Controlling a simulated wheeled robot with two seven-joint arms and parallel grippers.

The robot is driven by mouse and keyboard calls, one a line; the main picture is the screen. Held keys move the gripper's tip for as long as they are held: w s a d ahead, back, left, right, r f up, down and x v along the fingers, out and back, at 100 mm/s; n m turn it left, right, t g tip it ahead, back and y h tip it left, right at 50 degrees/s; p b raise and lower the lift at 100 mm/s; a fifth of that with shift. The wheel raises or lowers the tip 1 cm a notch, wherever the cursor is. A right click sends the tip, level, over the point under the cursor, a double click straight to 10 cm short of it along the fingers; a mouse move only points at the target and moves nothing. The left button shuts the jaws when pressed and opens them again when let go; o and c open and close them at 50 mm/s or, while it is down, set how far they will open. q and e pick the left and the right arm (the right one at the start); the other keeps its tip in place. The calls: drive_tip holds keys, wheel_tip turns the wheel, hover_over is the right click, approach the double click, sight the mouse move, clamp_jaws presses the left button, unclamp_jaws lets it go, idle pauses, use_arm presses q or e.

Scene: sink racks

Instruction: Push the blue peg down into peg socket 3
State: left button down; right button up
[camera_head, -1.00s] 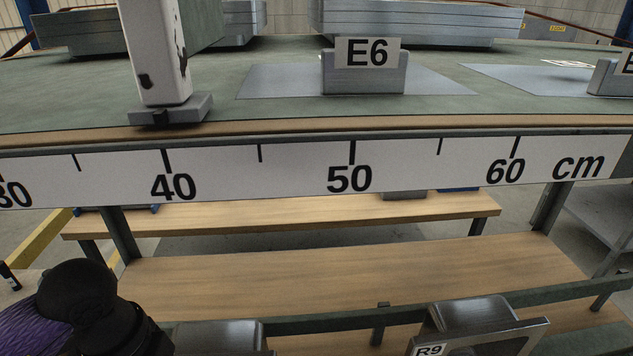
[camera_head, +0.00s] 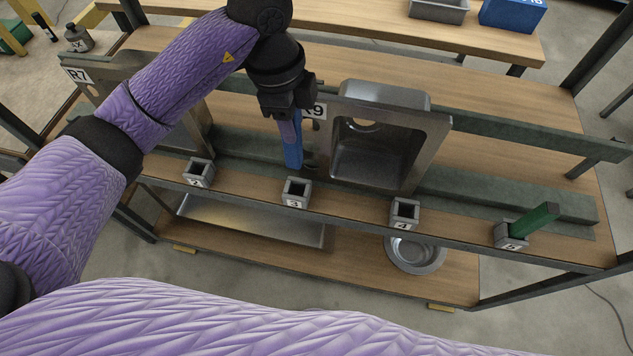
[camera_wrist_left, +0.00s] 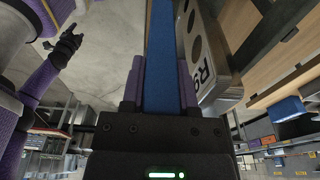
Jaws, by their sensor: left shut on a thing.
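My left gripper (camera_head: 288,128) is shut on the blue peg (camera_head: 293,152), which points down nearly upright. The peg's lower end shows just behind and above peg socket 3 (camera_head: 296,193), a small grey block with a dark square opening. The opening looks empty and the peg appears apart from it. In the left wrist view the blue peg (camera_wrist_left: 161,50) runs between the two purple fingers of the left gripper (camera_wrist_left: 161,85); its far end is cut off. A black gripper (camera_wrist_left: 68,42), seemingly my right one, shows small there; its jaws are unclear.
Socket 2 (camera_head: 198,172) and socket 4 (camera_head: 404,213) stand on either side along the front rail. Socket 5 (camera_head: 508,236) holds a leaning green peg (camera_head: 535,219). The steel R9 sink (camera_head: 428,150) stands close behind, right of the peg. A bowl (camera_head: 415,256) lies below.

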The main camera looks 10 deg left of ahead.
use_arm(q)
wheel_tip(320, 180, down, 13)
drive_tip(key=b, duration=0.2)
drive_tip(key=shift+a+r+b, duration=0.15)
drive_tip(key=shift+r+b, duration=0.05)
drive_tip(key=shift+b, duration=0.1)
drive_tip(key=shift+f, duration=0.4)
drive_tip(key=shift+c, duration=1.8)
unclamp_jaws()
wheel_tip(320, 180, up, 12)
drive_tip(key=p, duration=0.3)
hover_over(295, 169)
drive_tip(key=w+a, duration=0.1)
drive_tip(key=a, duration=0.1)
drive_tip(key=shift+w+d, duration=0.1)
drive_tip(key=shift+w, duration=0.1)
